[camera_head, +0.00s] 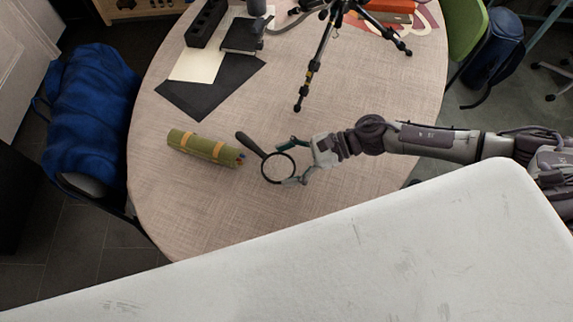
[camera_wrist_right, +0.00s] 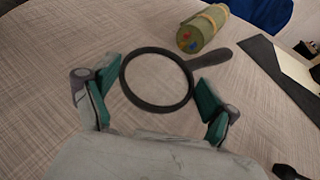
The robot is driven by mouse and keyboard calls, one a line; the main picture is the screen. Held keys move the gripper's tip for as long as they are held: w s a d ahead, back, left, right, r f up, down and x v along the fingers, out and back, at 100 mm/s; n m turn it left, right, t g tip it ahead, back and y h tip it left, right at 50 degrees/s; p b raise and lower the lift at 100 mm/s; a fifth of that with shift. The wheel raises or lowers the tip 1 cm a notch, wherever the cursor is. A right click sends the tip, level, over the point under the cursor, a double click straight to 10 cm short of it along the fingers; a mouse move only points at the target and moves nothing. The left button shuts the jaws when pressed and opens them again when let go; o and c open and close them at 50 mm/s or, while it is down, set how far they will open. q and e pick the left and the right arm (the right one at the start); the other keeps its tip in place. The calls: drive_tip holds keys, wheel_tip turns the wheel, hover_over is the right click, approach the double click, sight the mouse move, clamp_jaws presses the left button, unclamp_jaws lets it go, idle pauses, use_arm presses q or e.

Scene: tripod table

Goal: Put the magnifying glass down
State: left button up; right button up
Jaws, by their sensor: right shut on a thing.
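The magnifying glass (camera_head: 251,144) has a dark round rim and a dark handle that points to the upper left in the head view. My right gripper (camera_head: 285,163) reaches in from the right and is shut on the rim, one finger on either side of it. In the right wrist view, the rim sits between the green finger pads of the gripper (camera_wrist_right: 157,80), and the handle (camera_wrist_right: 217,59) points away to the upper right. I cannot tell whether the glass touches the round wooden table (camera_head: 215,215) or is just above it. My left gripper is not in view.
A green roll with yellow straps (camera_head: 204,147) lies just left of the magnifying glass; it also shows in the wrist view (camera_wrist_right: 203,29). A black tripod (camera_head: 320,55) stands behind. Dark and cream sheets (camera_head: 215,90) lie at the back left. The table's front left is clear.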

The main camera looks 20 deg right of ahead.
drive_tip(key=shift+f, duration=0.95)
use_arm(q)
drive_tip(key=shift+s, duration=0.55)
use_arm(e)
drive_tip(key=shift+f, duration=0.2)
drive_tip(key=o, duration=1)
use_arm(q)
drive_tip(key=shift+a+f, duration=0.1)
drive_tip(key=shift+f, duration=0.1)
use_arm(e)
drive_tip(key=shift+r, duration=0.3)
drive_tip(key=b+v, duration=0.1)
drive_tip(key=v, duration=0.4)
drive_tip(key=b+v, duration=0.1)
drive_tip(key=v, duration=0.5)
drive_tip(key=shift+s+d+f, duration=0.1)
drive_tip(key=shift+d+f, duration=0.05)
drive_tip(key=shift+d, duration=0.1)
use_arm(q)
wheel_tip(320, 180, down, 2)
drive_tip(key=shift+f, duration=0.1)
use_arm(e)
drive_tip(key=shift+d, duration=0.25)
